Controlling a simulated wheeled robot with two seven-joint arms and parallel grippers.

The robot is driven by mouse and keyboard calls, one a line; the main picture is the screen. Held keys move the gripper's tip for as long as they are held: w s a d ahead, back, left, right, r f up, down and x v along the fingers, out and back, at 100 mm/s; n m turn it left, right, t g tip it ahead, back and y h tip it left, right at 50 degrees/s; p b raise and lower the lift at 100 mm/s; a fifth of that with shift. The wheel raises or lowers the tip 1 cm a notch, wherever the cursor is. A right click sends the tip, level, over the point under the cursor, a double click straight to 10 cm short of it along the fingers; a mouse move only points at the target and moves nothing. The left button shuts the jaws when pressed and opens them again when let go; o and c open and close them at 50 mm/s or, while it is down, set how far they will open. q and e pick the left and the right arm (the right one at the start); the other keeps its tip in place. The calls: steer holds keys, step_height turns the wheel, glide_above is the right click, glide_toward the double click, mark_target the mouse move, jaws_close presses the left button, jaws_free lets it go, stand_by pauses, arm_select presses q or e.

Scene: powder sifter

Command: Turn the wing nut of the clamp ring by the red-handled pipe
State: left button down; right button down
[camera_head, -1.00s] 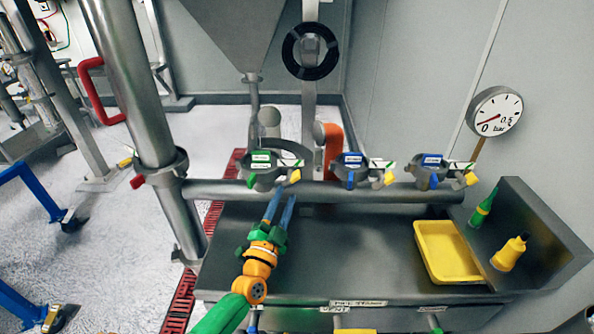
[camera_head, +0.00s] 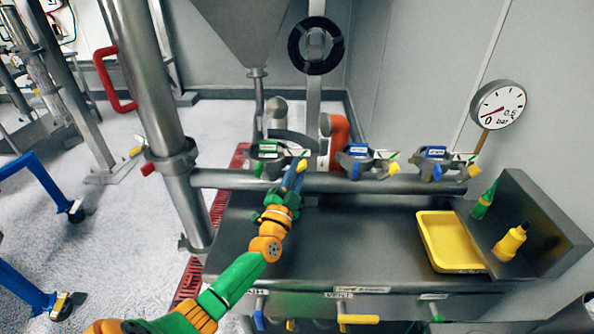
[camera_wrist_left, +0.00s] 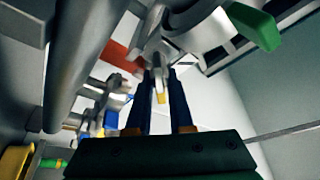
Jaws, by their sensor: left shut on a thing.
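A clamp ring with a green label (camera_head: 268,153) sits on the horizontal steel pipe (camera_head: 240,180), beside an orange-red curved part (camera_head: 338,140). Its yellow wing nut (camera_head: 303,166) is at its right end. My left gripper (camera_head: 296,177) has its blue fingers at this wing nut and is shut on it. In the left wrist view the yellow tip (camera_wrist_left: 161,97) shows between the two fingers (camera_wrist_left: 160,88); the fingers hide part of the nut. A red bar handle (camera_head: 107,85) stands by the thick vertical pipe (camera_head: 140,80) at left. My right gripper is not in view.
Two blue-labelled clamps (camera_head: 357,152) (camera_head: 433,153) with yellow nuts sit further right on the pipe. Below is a grey bench (camera_head: 350,235) with a yellow tray (camera_head: 428,240), a yellow bottle (camera_head: 510,242) and a green bottle (camera_head: 486,202). A gauge (camera_head: 498,105) is on the right.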

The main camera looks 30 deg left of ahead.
arm_select(q)
steer(key=shift+n, duration=0.3)
steer(key=n+y+b, duration=0.1)
steer(key=n+y, duration=0.1)
steer(key=n, duration=0.1)
steer(key=shift+f+n, duration=0.1)
steer(key=shift+n, duration=0.2)
steer(key=n+y+b, duration=0.1)
steer(key=n+y, duration=0.1)
steer(key=n, duration=0.2)
steer(key=n+g+y+b, duration=0.1)
steer(key=n+y, duration=0.1)
steer(key=n, duration=0.2)
steer(key=n+g+y, duration=0.1)
steer(key=n, duration=0.2)
steer(key=n+g+y+b, duration=0.1)
steer(key=n, duration=0.2)
steer(key=shift+n+y, duration=0.3)
steer(key=shift+y, duration=0.1)
steer(key=n+g, duration=0.1)
steer(key=n, duration=0.1)
steer(key=n+g+y, duration=0.1)
steer(key=n, duration=0.2)
steer(key=shift+n+g, duration=0.3)
steer(key=shift+g, duration=0.1)
steer(key=shift+a+n, duration=0.1)
steer(key=shift+n, duration=0.2)
